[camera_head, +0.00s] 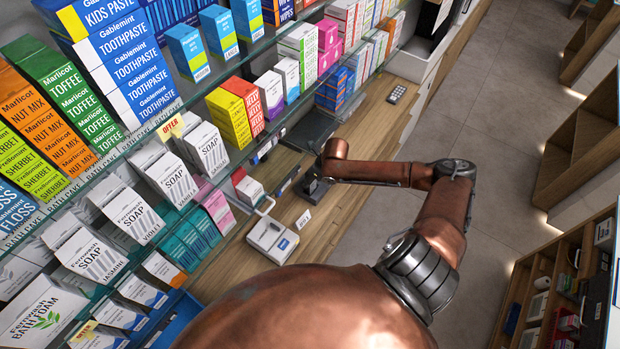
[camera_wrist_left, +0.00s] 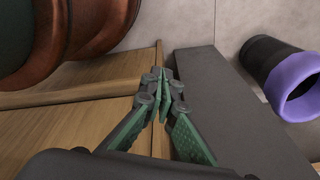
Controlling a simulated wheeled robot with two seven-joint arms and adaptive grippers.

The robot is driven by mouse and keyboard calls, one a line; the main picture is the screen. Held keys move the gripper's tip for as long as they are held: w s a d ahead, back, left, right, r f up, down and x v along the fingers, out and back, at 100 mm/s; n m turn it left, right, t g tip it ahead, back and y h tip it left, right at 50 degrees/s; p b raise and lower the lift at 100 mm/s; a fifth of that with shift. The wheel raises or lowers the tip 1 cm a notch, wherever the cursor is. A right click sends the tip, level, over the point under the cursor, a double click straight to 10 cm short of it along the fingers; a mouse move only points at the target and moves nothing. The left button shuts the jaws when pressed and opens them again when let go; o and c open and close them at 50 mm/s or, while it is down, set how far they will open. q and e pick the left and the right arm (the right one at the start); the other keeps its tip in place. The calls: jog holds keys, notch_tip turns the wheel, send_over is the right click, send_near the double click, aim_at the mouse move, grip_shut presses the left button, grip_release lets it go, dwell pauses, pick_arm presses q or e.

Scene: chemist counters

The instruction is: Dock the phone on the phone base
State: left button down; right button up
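A small dark handset-like thing with light keys, perhaps the phone (camera_head: 397,94), lies on the wooden counter at the upper middle of the head view. My left gripper (camera_wrist_left: 163,84) is shut and empty in the left wrist view, outside the head view.
Glass shelves (camera_head: 150,124) packed with boxes overhang the counter's left side. A dark flat stand (camera_head: 312,130) is behind my right gripper. A white price card (camera_head: 303,219) stands near the counter edge. The grey floor (camera_head: 505,130) to the right is clear.

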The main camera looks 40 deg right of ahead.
pick_arm(q)
jog(key=shift+s+f, duration=0.25)
jog(key=shift+s, duration=0.75)
pick_arm(e)
jog(key=shift+f, duration=0.1)
pick_arm(q)
jog(key=shift+w+r, duration=0.2)
jog(key=shift+w, duration=0.1)
pick_arm(e)
jog(key=shift+w, duration=0.15)
pick_arm(q)
jog(key=shift+r+p, duration=0.2)
jog(key=shift+p, duration=0.15)
pick_arm(e)
jog(key=shift+a, duration=0.1)
pick_arm(q)
jog(key=shift+f+b, duration=0.3)
pick_arm(e)
jog(key=shift+f, duration=0.4)
jog(key=o, duration=0.9)
jog(key=shift+o, duration=0.2)
pick_arm(q)
jog(key=shift+r+p, duration=2.6)
pick_arm(e)
jog(key=v, duration=1.1)
